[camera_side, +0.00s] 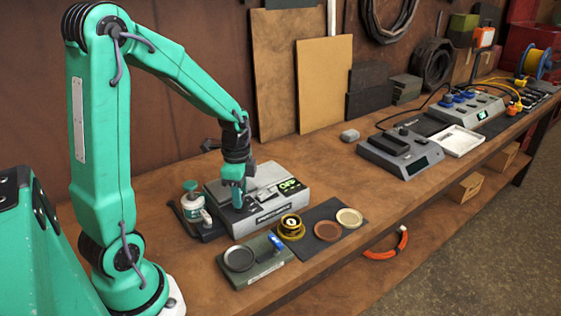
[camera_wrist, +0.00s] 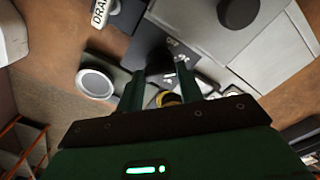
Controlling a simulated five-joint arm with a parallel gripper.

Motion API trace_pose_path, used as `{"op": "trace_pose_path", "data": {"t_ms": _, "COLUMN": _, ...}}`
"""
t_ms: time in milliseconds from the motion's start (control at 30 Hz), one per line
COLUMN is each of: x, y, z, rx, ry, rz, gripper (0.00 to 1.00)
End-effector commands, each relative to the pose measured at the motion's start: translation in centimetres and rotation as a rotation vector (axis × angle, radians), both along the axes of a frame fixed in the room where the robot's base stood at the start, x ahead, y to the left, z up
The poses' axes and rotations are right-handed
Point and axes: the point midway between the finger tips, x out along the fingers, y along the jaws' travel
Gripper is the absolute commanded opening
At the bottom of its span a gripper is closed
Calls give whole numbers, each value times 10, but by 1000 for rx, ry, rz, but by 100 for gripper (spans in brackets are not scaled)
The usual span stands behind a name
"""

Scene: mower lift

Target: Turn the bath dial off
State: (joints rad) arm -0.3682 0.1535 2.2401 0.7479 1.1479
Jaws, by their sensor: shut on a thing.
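The bath is a grey box (camera_side: 276,212) on the bench in the side view, with a small green display (camera_side: 291,185) at its right. My gripper (camera_side: 236,203) reaches straight down onto the dark panel at the box's left front. In the wrist view the dark bath dial (camera_wrist: 160,66) sits between the two green fingers of my gripper (camera_wrist: 160,84). My gripper is shut on the dial. White lettering, including what looks like OFF, is printed on the panel around it. The dial's pointer direction cannot be told, as the fingers cover much of it.
A white-and-green bottle (camera_side: 193,203) stands left of the bath. In front are a dark round dish (camera_side: 239,258), a yellow-rimmed tin (camera_side: 291,226), a brown disc (camera_side: 327,231) and a cream disc (camera_side: 349,217). A black knob (camera_wrist: 238,12) rises from the bath's lid. Grey devices stand farther right.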

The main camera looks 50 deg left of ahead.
Motion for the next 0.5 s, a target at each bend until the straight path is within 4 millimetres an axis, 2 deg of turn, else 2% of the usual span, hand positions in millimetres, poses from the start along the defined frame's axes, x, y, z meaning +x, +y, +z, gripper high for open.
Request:
{"op": "trace_pose_path", "data": {"t_ms": 267, "x": 0, "y": 0, "z": 1, "rx": 0, "ry": 0, "rz": 76, "gripper": 14}}
{"op": "trace_pose_path", "data": {"t_ms": 500, "x": 0, "y": 0, "z": 1, "rx": 0, "ry": 0, "rz": 230, "gripper": 14}}
